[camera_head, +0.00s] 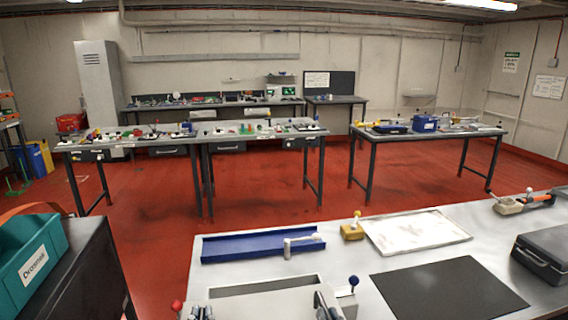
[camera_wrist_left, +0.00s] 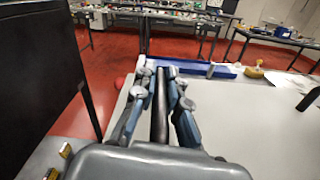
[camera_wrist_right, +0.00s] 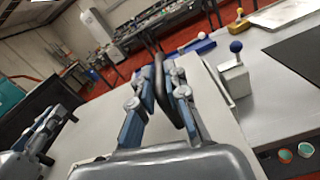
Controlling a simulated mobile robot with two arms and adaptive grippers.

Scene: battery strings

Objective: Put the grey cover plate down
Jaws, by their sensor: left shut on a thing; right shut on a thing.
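The grey cover plate (camera_head: 265,312) is at the bottom of the head view, at the near edge of the bench (camera_head: 360,285), partly cut off. Its pale surface also shows in the left wrist view (camera_wrist_left: 235,125) and the right wrist view (camera_wrist_right: 95,135). My left gripper (camera_head: 200,312) is shut on a dark handle bar (camera_wrist_left: 160,122). My right gripper (camera_head: 326,304) is shut on a dark curved handle (camera_wrist_right: 160,82). The plate spans between both grippers and looks about level. I cannot tell whether its underside touches anything.
A blue-knobbed post (camera_head: 353,282) stands close beside my right gripper; a red knob (camera_head: 177,305) is by my left. A blue tray (camera_head: 262,246), yellow block (camera_head: 352,232), white board (camera_head: 415,231), black mat (camera_head: 447,288) and dark case (camera_head: 548,252) occupy the bench. A teal bin (camera_head: 32,262) stands left.

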